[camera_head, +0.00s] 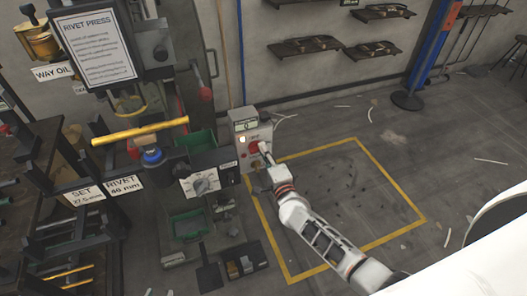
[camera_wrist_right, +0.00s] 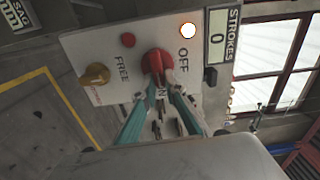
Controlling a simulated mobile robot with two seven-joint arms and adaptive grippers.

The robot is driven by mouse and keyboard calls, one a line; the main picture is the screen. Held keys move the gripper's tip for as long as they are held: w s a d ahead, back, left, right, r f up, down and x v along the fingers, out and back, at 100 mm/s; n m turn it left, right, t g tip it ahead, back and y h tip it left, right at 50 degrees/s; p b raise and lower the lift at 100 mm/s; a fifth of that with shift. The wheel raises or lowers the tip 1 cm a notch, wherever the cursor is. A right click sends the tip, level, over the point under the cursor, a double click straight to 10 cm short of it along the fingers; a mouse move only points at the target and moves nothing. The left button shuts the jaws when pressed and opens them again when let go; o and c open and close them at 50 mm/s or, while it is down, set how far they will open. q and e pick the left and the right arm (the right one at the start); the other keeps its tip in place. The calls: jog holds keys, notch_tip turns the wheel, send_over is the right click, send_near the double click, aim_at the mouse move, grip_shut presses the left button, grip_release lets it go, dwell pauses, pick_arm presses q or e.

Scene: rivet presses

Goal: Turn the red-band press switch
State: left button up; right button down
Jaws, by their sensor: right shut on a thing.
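The red switch knob (camera_wrist_right: 157,62) is on a pale control box in the right wrist view, with FREE, OFF and partly hidden ON lettering around it. My right gripper (camera_wrist_right: 165,88) has its teal-padded fingers on either side of the knob, shut on it. The knob's ridge runs nearly up and down in that view; I cannot tell which end is the pointer. In the head view the control box (camera_head: 240,126) stands beside the press, and my right gripper (camera_head: 265,158) reaches its red knob. My left gripper is not in view. No red band is clearly seen.
The box bears a lit white lamp (camera_wrist_right: 187,30), a red button (camera_wrist_right: 127,40), a brass knob (camera_wrist_right: 96,74) and a strokes counter (camera_wrist_right: 217,42) reading 0. A dial panel (camera_head: 207,180) stands close by.

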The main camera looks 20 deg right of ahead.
jog(key=shift+f+m, duration=0.1)
jog(key=shift+m, duration=0.3)
jog(key=c, duration=2.1)
grip_release()
jog(key=shift+s, duration=0.1)
jog(key=s, duration=1.2)
jog(key=shift+d, duration=0.2)
